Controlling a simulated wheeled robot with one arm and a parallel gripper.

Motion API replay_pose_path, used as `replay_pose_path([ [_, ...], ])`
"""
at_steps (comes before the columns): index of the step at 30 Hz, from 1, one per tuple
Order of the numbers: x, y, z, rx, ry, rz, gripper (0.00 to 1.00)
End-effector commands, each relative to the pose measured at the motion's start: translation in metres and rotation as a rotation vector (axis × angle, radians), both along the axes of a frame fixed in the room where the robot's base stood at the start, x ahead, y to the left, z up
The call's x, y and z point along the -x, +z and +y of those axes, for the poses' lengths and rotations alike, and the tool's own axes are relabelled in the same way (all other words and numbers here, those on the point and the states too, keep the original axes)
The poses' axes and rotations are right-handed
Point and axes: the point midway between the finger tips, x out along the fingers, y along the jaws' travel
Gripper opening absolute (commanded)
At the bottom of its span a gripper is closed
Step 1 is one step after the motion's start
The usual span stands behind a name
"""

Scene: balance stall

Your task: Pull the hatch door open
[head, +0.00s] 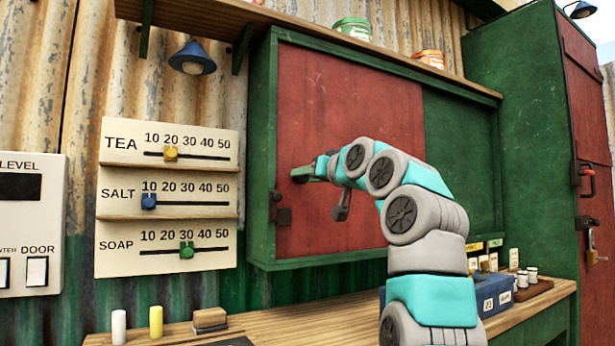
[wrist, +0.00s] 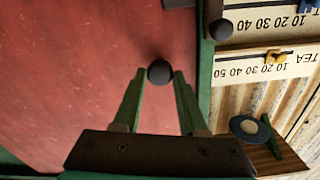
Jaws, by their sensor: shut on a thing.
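The hatch door is a worn red panel (head: 345,105) set in a green frame on the corrugated wall. It looks closed. A dark round knob (wrist: 159,72) sits on the red panel, near its left edge in the head view. My gripper (wrist: 159,78) is shut on this knob, with a green finger on each side of it. In the head view my gripper (head: 309,172) reaches the panel from the right, and my arm hides part of the panel. A dark latch (head: 281,214) is on the left frame edge below the knob; its round end (wrist: 221,29) shows in the wrist view.
A board with TEA, SALT and SOAP sliders (head: 165,200) hangs left of the hatch. A wooden counter (head: 535,298) runs below, with a blue box (head: 497,302) on it. A shelf (head: 290,22) and lamp (head: 192,59) are above. A tall green cabinet (head: 515,130) stands right.

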Motion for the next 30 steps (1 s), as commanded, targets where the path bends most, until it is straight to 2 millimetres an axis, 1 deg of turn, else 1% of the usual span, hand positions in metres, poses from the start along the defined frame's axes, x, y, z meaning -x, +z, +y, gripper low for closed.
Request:
replay_pose_path([
  [1, -0.0001, -0.0001, 0.0001, 0.000, 0.000, 0.000, 0.24],
  [6, -0.0001, -0.0002, 0.0001, 0.001, 0.000, 0.001, 0.05],
  [8, -0.0001, -0.0002, 0.0000, 0.001, 0.000, 0.001, 0.00],
  [30, -0.0002, -0.0005, 0.0001, 0.001, 0.000, 0.001, 0.00],
])
